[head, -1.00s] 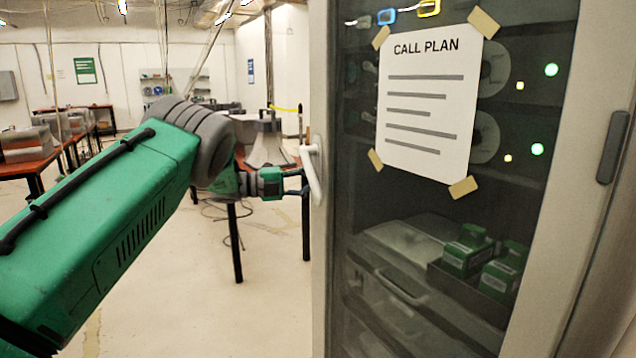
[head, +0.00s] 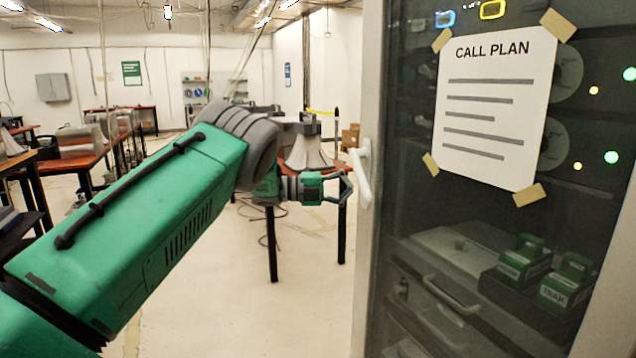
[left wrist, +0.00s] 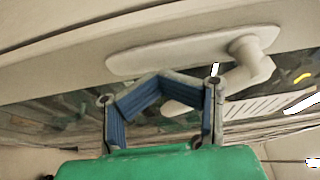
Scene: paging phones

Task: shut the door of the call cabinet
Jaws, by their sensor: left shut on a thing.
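The call cabinet door fills the right of the head view, with a pale frame (head: 368,270) and dark glass (head: 420,215). A white lever handle (head: 363,178) is on its left edge. My left gripper (head: 346,188) is at this handle, shut on it. In the left wrist view the handle's plate and bent lever (left wrist: 255,60) lie just beyond the blue-padded fingers (left wrist: 160,100); the exact contact is hard to see. I cannot tell how far the door stands ajar. My right gripper is not in view.
A taped call plan sheet (head: 494,105) is on the glass. Green boxes (head: 525,262) show behind it. A table with a grey horn (head: 308,148) stands behind my left gripper. Orange-topped desks (head: 85,150) line the left. The pale floor (head: 225,300) between is clear.

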